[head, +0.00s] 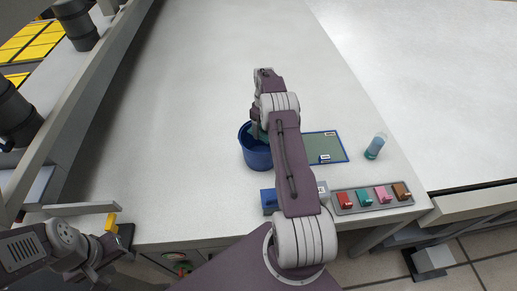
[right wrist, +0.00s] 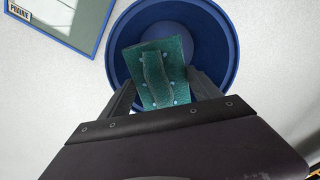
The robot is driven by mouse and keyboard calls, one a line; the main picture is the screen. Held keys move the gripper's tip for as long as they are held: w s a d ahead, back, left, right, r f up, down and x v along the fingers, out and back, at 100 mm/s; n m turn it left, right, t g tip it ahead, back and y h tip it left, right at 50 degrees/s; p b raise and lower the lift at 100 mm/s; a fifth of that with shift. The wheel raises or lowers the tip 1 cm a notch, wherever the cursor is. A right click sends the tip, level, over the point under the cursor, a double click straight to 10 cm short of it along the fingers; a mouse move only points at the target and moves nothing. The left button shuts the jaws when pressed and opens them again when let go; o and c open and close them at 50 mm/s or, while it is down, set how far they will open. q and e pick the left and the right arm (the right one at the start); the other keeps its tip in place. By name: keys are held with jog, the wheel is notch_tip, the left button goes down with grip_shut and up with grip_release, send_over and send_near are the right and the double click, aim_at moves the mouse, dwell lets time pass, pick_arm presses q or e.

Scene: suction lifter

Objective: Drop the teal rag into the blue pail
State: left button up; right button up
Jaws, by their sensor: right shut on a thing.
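The blue pail (head: 257,158) stands on the light worktop, partly hidden behind my right arm in the head view. In the right wrist view, the pail (right wrist: 226,50) opens upward beneath my right gripper (right wrist: 162,88). That gripper is shut on the teal rag (right wrist: 172,52), a folded green-teal cloth with pale spots. The rag overlaps the pail's opening in this view; its exact height over the rim cannot be told. My left gripper (head: 100,268) is at the lower left, away from the pail; its fingers are too unclear to judge.
Right of the pail lie a green mat with a blue border (head: 328,146) and a cup of bluish liquid (head: 375,146). A grey strip with coloured switches (head: 372,198) sits near the front edge. A rail (head: 75,105) runs along the left. The worktop beyond the pail is clear.

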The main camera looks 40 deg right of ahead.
jog(key=shift+s+r, duration=0.25)
jog(key=shift+s, duration=0.1)
jog(key=o, duration=1.6)
jog(key=shift+s+r, duration=0.2)
jog(key=shift+s, duration=0.2)
jog(key=shift+c, duration=0.2)
jog(key=shift+w+f, duration=0.25)
jog(key=shift+w, duration=0.35)
jog(key=shift+w+r, duration=0.1)
jog(key=shift+r, duration=0.1)
jog(key=r, duration=0.2)
jog(key=r+b, duration=0.1)
jog(key=r, duration=0.2)
jog(key=r+b, duration=0.1)
jog(key=r, duration=0.2)
jog(key=shift+s+r, duration=0.15)
jog(key=shift+s, duration=0.1)
pick_arm(q)
jog(key=shift+s+f, duration=0.3)
jog(key=shift+f, duration=0.55)
pick_arm(e)
jog(key=shift+w+r, duration=0.15)
pick_arm(q)
jog(key=shift+s, duration=0.15)
pick_arm(e)
jog(key=shift+r, duration=0.1)
